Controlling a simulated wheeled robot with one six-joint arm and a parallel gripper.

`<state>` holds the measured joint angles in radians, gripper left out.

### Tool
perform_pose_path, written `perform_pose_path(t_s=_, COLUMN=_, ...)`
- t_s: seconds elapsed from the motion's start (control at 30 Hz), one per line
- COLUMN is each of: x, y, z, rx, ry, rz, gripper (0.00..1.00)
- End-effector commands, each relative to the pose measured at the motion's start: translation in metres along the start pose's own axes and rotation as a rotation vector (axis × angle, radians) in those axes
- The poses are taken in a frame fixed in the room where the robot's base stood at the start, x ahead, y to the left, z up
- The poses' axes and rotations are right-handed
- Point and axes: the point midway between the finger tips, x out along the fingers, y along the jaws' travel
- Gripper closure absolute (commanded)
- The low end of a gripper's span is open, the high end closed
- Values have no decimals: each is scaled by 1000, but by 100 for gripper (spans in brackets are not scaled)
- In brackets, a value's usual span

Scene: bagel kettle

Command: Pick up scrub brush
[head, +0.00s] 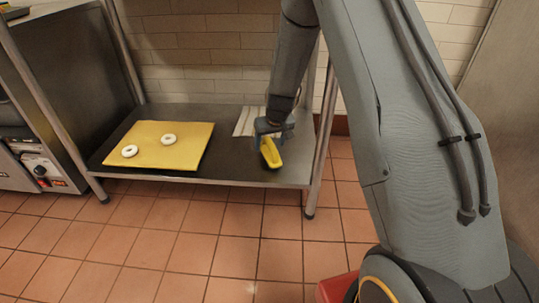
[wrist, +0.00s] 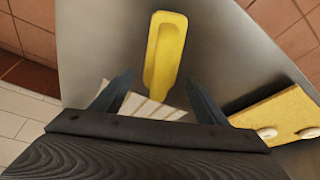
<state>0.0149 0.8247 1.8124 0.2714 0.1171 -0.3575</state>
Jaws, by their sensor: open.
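The scrub brush (head: 271,155) has a yellow body and lies on the dark low shelf (head: 233,170), near its front right. In the wrist view the yellow brush (wrist: 164,55) lies lengthwise, beyond and between the fingertips. My gripper (wrist: 162,92) is open and empty, with one finger on each side of the brush's line. In the head view my gripper (head: 272,131) is at the back end of the brush and hides part of it. I cannot tell its exact height above the shelf.
A yellow board (head: 188,157) with two white rings, one of them here (head: 168,140), lies on the shelf's left. A striped cloth (head: 243,122) lies behind the brush. A metal leg (head: 319,140) stands close at the right. Bare shelf lies between board and brush.

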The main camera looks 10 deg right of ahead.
Motion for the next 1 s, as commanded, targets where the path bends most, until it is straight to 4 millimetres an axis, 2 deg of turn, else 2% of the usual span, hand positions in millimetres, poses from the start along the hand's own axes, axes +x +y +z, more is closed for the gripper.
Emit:
perform_pose_path(t_s=0.4, x=46, y=0, z=3, rx=0, ry=-1, rz=0, gripper=33)
perform_pose_path(t_s=0.67, x=49, y=0, z=2, rx=0, ry=0, rz=0, gripper=33)
perform_pose_path(t_s=0.7, x=49, y=0, z=2, rx=0, ry=0, rz=0, gripper=34)
perform_pose_path(t_s=0.9, x=48, y=0, z=3, rx=0, ry=0, rz=0, gripper=68)
perform_pose_path(t_s=1.0, x=48, y=0, z=2, rx=0, ry=0, rz=0, gripper=80)
